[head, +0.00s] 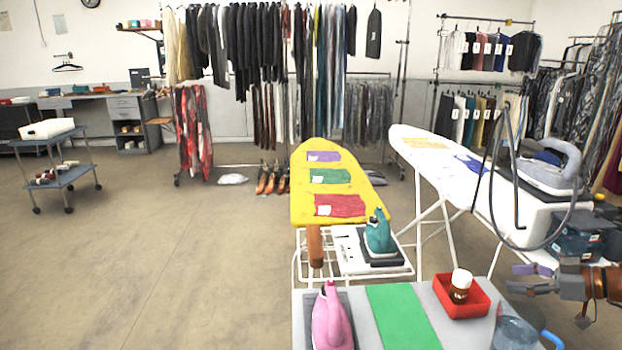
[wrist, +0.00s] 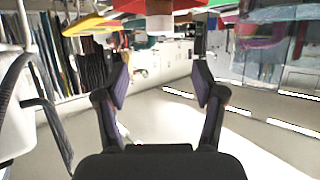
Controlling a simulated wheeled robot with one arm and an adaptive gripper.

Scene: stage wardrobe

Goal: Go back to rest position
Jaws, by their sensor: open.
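My gripper (head: 518,279) is at the right edge of the head view, beside the right side of the grey table (head: 385,335). In the wrist view my gripper (wrist: 160,84) has its two fingers spread apart with nothing between them.
A pink iron (head: 330,320), a green cloth (head: 403,318) and a clear jug with a blue handle (head: 515,334) are on the grey table. A yellow ironing board (head: 328,157) and a white ironing board (head: 440,165) stand behind. Open floor (head: 150,250) lies left.

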